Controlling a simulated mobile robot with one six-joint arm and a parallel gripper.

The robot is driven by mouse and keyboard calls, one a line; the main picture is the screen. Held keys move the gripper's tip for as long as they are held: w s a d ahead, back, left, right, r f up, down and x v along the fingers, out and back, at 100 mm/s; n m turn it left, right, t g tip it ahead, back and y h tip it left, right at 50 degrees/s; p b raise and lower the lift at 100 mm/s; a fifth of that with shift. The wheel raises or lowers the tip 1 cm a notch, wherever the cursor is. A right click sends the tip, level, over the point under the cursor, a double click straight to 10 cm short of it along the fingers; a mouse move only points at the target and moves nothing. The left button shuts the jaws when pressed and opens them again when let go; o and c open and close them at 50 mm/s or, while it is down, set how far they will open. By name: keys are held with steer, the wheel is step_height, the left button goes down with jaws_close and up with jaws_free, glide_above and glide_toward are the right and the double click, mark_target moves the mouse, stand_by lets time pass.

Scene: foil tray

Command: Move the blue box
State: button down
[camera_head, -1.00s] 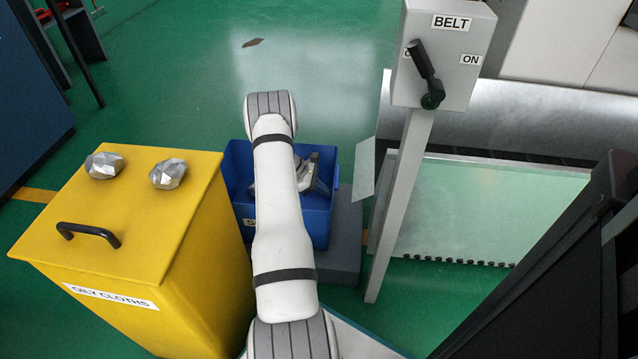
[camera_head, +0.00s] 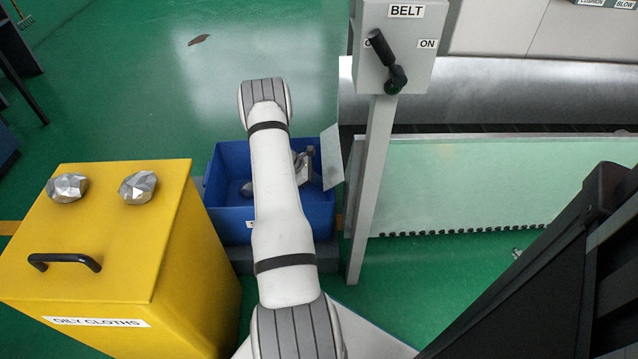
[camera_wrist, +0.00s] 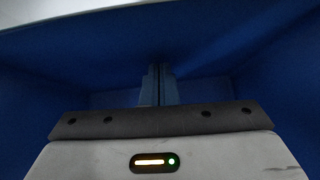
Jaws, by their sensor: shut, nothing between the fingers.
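The blue box (camera_head: 227,172) stands open-topped left of the grey post in the head view, partly hidden behind my arm. Grey metallic shapes show inside it, too covered to tell apart. Blue surfaces fill most of the wrist view around my gripper (camera_wrist: 160,70), with a pale band along the top. Its two fingers are together with nothing between them. In the head view my arm reaches over the box and covers its middle, and I cannot make out my gripper there. I cannot tell whether the fingers touch the box.
A yellow bin (camera_head: 120,235) labelled OILY CLOTHS, with silver lumps on its lid (camera_head: 65,188), stands close on the left. A grey post with a BELT lever box (camera_head: 398,75) stands close on the right, before a pale green panel (camera_head: 450,185). Green floor behind the box is open.

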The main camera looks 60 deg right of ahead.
steer(key=shift+w, duration=0.1)
steer(key=w+a+r+m+t+p, duration=0.1)
steer(key=w+a+r+p, duration=0.25)
steer(key=r, duration=0.45)
steer(key=w+a+r+p, duration=0.3)
steer(key=a+r, duration=0.1)
steer(key=r, duration=0.4)
steer(key=w+a+r+m+t+p, duration=0.1)
steer(key=w+a+r+p, duration=0.25)
steer(key=r, duration=0.55)
steer(key=a+r+m+t+y+p, duration=0.1)
steer(key=a+r+p, duration=0.3)
steer(key=a+r, duration=0.45)
steer(key=a+r+m+t+p, duration=0.1)
steer(key=a+r+p, duration=0.4)
steer(key=r, duration=0.7)
steer(key=s+a+r+m+t+y+p, duration=0.1)
steer(key=s+a+r+t+p, duration=0.1)
steer(key=s+a+r+p, duration=0.3)
steer(key=s+a+r+m+t+y+p, duration=0.1)
steer(key=s+a+r+p, duration=0.4)
steer(key=a+r, duration=0.7)
steer(key=s+a+r+t+y+p, duration=0.2)
steer(key=s+a+r+p, duration=0.3)
steer(key=a+r, duration=0.4)
step_height(320, 180, up, 2)
steer(key=shift+s+a+r+m+t+p, duration=0.1)
steer(key=shift+s+a+m+t+p, duration=0.05)
steer(key=shift+m+t+p, duration=0.35)
